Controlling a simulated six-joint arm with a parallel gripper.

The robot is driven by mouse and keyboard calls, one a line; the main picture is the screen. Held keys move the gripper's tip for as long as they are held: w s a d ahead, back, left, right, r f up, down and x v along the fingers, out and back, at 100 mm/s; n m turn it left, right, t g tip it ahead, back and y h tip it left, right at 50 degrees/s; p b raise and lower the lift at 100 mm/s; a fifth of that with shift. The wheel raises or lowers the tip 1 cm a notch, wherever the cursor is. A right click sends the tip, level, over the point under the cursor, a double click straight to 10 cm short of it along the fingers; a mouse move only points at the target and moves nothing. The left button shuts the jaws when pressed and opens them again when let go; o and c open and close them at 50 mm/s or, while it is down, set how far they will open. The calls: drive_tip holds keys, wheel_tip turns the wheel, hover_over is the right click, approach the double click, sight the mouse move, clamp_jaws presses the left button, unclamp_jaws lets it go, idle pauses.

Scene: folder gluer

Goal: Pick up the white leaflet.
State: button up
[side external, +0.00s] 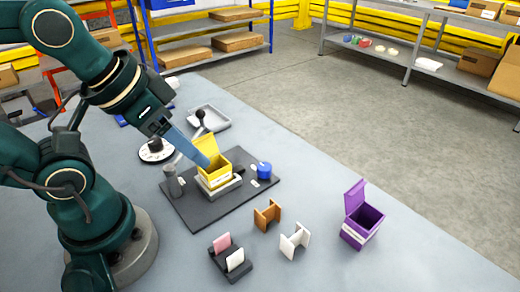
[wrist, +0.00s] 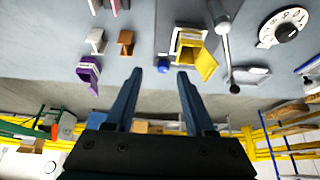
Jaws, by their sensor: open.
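A white leaflet (side external: 235,261) stands upright in a dark slotted holder (side external: 233,273) at the front of the table, beside a pink leaflet (side external: 222,242). In the wrist view the holder is cut off by the top edge, so the leaflets show only in part. My gripper (side external: 207,162) is over the grey fixture plate, close to the open yellow box, in the side external view. It is well behind and to the left of the leaflet. In the wrist view the two fingers (wrist: 159,72) are spread apart with nothing between them.
The yellow box (side external: 214,171) sits on the dark plate (side external: 200,219) near a blue knob (side external: 264,170). A brown block (side external: 267,215), a white block (side external: 295,240) and an open purple box (side external: 361,222) stand near the holder. A dial (side external: 156,150) is behind.

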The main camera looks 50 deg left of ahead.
drive_tip(key=shift+c, duration=1.1)
drive_tip(key=g, duration=0.6)
hover_over(235, 254)
wheel_tip(235, 254, down, 8)
drive_tip(key=shift+r, duration=0.1)
drive_tip(key=shift+s+f, duration=0.1)
drive_tip(key=shift+f, duration=2.5)
